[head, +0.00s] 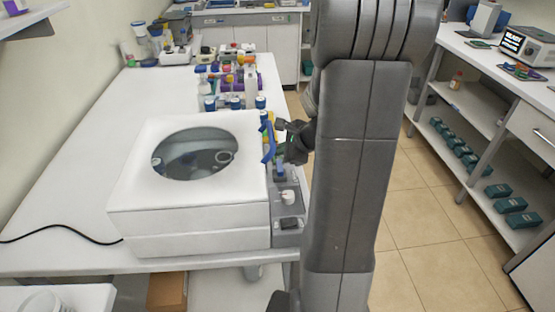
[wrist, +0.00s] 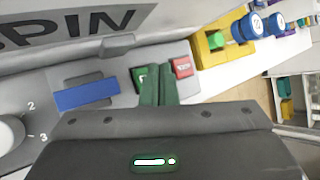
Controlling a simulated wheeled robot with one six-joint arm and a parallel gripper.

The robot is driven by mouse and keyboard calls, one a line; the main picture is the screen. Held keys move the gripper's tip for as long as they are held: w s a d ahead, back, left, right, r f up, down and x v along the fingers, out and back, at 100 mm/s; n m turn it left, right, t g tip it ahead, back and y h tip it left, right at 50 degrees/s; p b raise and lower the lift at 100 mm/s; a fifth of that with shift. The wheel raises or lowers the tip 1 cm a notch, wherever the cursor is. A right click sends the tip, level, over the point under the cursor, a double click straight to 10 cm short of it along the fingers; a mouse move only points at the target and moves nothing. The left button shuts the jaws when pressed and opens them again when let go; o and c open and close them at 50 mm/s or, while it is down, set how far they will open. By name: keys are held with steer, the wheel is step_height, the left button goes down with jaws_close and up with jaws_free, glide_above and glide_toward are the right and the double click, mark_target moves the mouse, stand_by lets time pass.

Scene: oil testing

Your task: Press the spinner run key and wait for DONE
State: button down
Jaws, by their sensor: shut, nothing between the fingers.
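The spinner (head: 190,235) is a white box with a round window in its lid, standing on the bench in the head view. Its grey control strip (head: 288,207) runs along its right side. In the wrist view the strip holds a green key (wrist: 138,80), a red key (wrist: 183,67), a blank blue panel (wrist: 87,95) and a white knob (wrist: 10,132). My gripper (wrist: 158,72) is shut and empty, its fingertips over the green key's right part. I cannot tell whether they touch or press it. In the head view my gripper (head: 282,128) is at the strip's far end.
Blue-capped bottles (head: 210,104) and coloured racks (head: 240,77) stand behind the spinner. A yellow block (wrist: 208,47) is close beyond the red key. A black cable lies at the left. A shelf bench (head: 480,85) stands right, across open floor.

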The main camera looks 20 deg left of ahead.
steer(key=shift+f, duration=0.4)
